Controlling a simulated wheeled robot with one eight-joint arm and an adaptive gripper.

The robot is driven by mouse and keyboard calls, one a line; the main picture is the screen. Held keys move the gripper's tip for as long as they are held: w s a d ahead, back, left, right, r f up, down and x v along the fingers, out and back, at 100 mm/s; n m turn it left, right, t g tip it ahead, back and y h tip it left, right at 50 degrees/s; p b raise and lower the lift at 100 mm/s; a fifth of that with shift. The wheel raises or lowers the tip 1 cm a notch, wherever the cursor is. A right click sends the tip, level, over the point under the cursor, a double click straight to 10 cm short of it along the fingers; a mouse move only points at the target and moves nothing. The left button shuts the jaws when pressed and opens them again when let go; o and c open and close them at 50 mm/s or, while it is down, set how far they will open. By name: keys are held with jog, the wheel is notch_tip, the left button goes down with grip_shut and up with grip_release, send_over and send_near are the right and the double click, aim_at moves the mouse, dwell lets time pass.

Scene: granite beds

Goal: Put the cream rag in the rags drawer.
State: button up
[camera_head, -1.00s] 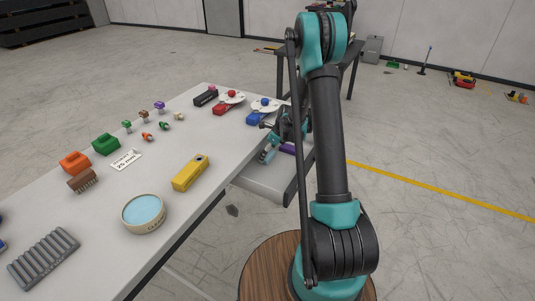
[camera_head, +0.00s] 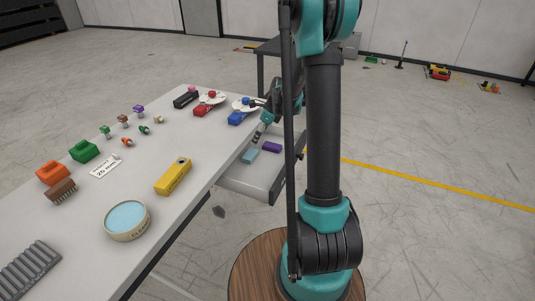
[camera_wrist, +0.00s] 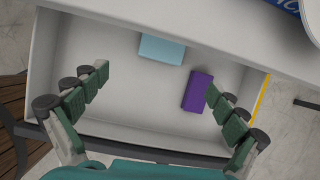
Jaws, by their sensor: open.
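An open drawer (camera_head: 240,183) sticks out from under the right side of the table. It holds a light blue block-shaped piece (camera_head: 250,156) and a purple one (camera_head: 271,147). In the wrist view, the light blue piece (camera_wrist: 162,49) lies by the drawer's table-side wall and the purple piece (camera_wrist: 197,92) lies towards the right. My gripper (camera_wrist: 157,82) is open and empty over the drawer, its right fingertip close to the purple piece. In the head view my gripper (camera_head: 258,131) is partly hidden by my arm. I cannot make out a cream rag in either view.
The table (camera_head: 130,165) carries a yellow case (camera_head: 173,176), a round tin (camera_head: 127,220), a brush (camera_head: 61,191), a grey ribbed rack (camera_head: 28,268) and several small knobs.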

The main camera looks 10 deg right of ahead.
jog(key=s+d+r+n+h, duration=0.1)
jog(key=s+n, duration=1.1)
jog(key=s, duration=0.4)
jog(key=s+d+r+n+t+h, duration=0.1)
jog(key=s+n+h, duration=0.1)
jog(key=s+n, duration=1)
jog(key=s, duration=0.3)
jog(key=shift+s+d+r, duration=0.15)
jog(key=shift+s+r, duration=0.05)
jog(key=shift+s, duration=0.2)
